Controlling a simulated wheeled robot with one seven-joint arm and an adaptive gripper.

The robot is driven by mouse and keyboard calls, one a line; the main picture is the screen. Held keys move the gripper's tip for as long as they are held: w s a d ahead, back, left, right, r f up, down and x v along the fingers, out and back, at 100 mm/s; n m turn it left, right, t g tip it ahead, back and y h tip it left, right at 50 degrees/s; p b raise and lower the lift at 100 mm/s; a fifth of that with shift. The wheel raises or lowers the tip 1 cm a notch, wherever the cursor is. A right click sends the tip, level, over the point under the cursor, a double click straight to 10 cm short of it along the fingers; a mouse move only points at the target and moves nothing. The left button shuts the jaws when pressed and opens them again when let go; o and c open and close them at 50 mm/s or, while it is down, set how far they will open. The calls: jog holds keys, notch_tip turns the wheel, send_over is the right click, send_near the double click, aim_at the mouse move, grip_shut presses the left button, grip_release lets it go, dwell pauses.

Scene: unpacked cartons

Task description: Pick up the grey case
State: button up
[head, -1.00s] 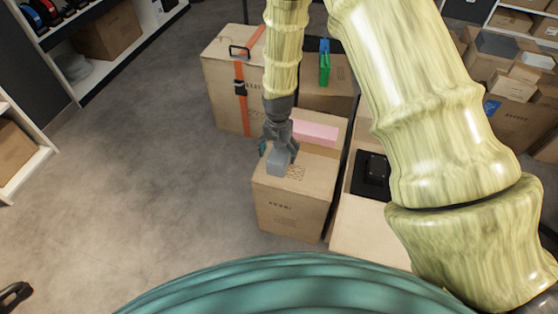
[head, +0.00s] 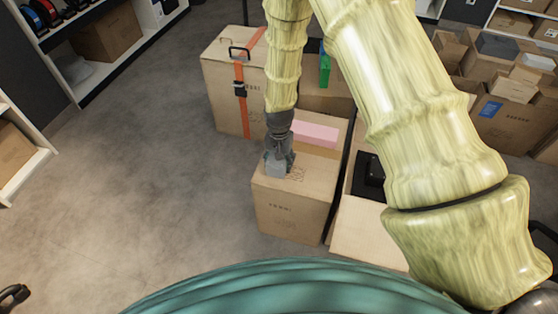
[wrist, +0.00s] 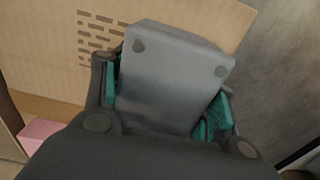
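The grey case (head: 275,170) is a small, plain grey box with rounded corners on top of a closed brown carton (head: 290,209), near its left edge. My gripper (head: 278,160) points down at it from above. In the wrist view the case (wrist: 172,80) fills the space between the teal finger pads of my gripper (wrist: 168,100), one pad against each side. The gripper looks shut on it. The lower part of the case is hidden by the gripper body in the wrist view. I see no clear gap between case and carton.
A pink box (head: 316,132) lies behind the case on the same carton. An open carton with a black item (head: 369,176) stands to the right. A strapped carton (head: 222,88) stands behind left.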

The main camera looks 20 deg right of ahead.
jog(key=shift+c, duration=1.3)
jog(key=shift+r, duration=0.55)
jog(key=r, duration=0.1)
jog(key=s+r+p, duration=0.1)
jog(key=shift+r, duration=0.35)
jog(key=s+a+r+p, duration=0.1)
jog(key=s+a, duration=0.1)
jog(key=s, duration=1.3)
jog(key=shift+r, duration=0.15)
jog(key=shift+w, duration=0.1)
